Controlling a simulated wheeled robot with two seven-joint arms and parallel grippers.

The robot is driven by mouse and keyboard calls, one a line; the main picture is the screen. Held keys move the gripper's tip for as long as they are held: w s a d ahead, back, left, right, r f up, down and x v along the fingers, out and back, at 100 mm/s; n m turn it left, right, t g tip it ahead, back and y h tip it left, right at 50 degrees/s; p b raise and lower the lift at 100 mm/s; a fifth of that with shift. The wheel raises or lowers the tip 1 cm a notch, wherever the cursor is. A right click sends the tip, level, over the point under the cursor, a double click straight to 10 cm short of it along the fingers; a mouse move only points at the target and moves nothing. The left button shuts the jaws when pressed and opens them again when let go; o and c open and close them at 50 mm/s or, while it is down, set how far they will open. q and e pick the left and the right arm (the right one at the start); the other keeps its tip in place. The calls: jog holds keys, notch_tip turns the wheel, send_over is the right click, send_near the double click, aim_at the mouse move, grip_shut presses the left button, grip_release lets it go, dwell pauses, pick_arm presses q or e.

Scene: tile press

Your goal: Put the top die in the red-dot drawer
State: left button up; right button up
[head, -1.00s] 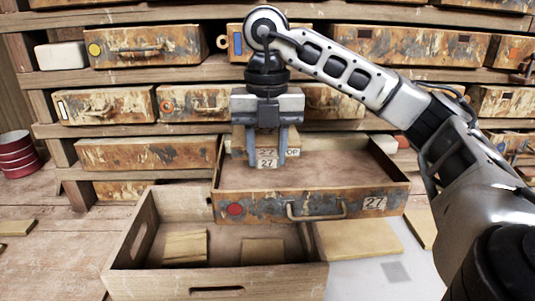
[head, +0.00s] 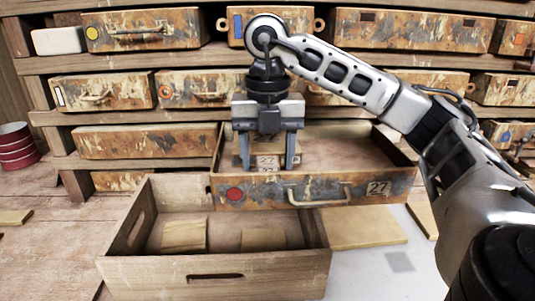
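The drawer with the red dot (head: 268,190) stands pulled out, with a "27" label at the right of its front. The die (head: 267,162), a tan block with white "27" labels, is in the back left part of this drawer, between the fingers of my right gripper (head: 267,166). The fingers are spread, with a gap showing on either side of the die. The gripper points straight down and partly hides the die. The drawer's front hides whether the die's underside touches the floor. My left gripper is not in view.
An open wooden crate (head: 215,278) with tan blocks (head: 184,234) stands in front of the drawer, to the left. Shelves of rusty closed drawers (head: 145,142) fill the back. Red tins (head: 16,147) stand at far left. A flat board (head: 362,230) lies at front right.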

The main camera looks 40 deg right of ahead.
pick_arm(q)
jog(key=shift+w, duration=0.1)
pick_arm(e)
jog(key=shift+f, duration=0.1)
pick_arm(q)
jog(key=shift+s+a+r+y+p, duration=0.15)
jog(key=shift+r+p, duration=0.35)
jog(key=shift+p, duration=0.6)
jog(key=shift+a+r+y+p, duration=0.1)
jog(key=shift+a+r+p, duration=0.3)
jog(key=shift+p, duration=0.75)
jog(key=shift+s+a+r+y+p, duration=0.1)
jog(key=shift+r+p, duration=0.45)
jog(key=shift+p, duration=0.55)
pick_arm(e)
notch_tip(320, 180, up, 16)
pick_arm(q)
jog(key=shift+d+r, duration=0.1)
